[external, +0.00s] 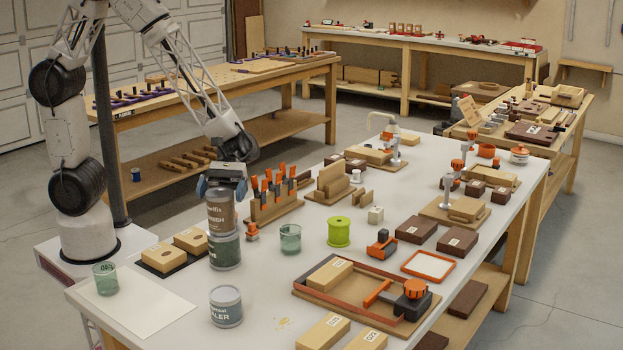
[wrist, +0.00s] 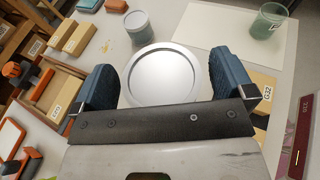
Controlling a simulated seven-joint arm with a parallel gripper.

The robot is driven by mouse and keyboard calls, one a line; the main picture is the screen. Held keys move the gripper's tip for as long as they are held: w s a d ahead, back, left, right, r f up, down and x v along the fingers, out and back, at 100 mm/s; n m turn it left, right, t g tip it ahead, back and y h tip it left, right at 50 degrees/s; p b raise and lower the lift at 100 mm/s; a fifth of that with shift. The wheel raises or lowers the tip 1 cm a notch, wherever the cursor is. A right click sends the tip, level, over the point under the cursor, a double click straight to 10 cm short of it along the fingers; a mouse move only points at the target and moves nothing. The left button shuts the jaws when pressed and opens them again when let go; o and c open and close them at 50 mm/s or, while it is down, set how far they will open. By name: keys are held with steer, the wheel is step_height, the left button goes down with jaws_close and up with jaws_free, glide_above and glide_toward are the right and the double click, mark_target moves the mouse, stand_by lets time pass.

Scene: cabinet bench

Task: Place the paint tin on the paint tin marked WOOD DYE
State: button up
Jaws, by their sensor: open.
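A brown paint tin (external: 221,216) with a partly hidden label stands upright on a green paint tin (external: 225,252), apparently resting squarely on it. The green tin's label is too small to read surely. My gripper (external: 222,182) is right above the brown tin, pointing down. In the wrist view my gripper (wrist: 162,88) is open, with one finger on each side of the round silver lid (wrist: 162,75). The fingers look apart from the tin. A grey-blue tin marked SEALER (external: 226,308) stands alone nearer the front; it also shows in the wrist view (wrist: 138,30).
A green glass (external: 290,238) and a clamp rack (external: 272,203) stand right of the stack. Wooden blocks (external: 190,241) lie left of it. A lime spool (external: 339,232) stands farther right.

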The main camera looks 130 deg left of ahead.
steer(key=v, duration=1.1)
steer(key=shift+a, duration=0.25)
steer(key=shift+s+r, duration=0.1)
steer(key=shift+r, duration=0.05)
stand_by(0.4)
steer(key=s+d+r+m+g+y, duration=0.2)
steer(key=s+d+m+g, duration=0.1)
steer(key=d+m, duration=0.3)
steer(key=s+d+r+m+g+y, duration=0.2)
steer(key=s+d+r+m+g, duration=0.15)
steer(key=d, duration=0.55)
steer(key=s+d+r+m+t+y, duration=0.2)
steer(key=s+d+r+m+y, duration=0.3)
steer(key=m, duration=0.9)
steer(key=s+d+y, duration=0.3)
steer(key=s+y, duration=0.1)
steer(key=s, duration=0.1)
steer(key=shift+s+d+r, duration=0.35)
steer(key=shift+s+r, duration=0.05)
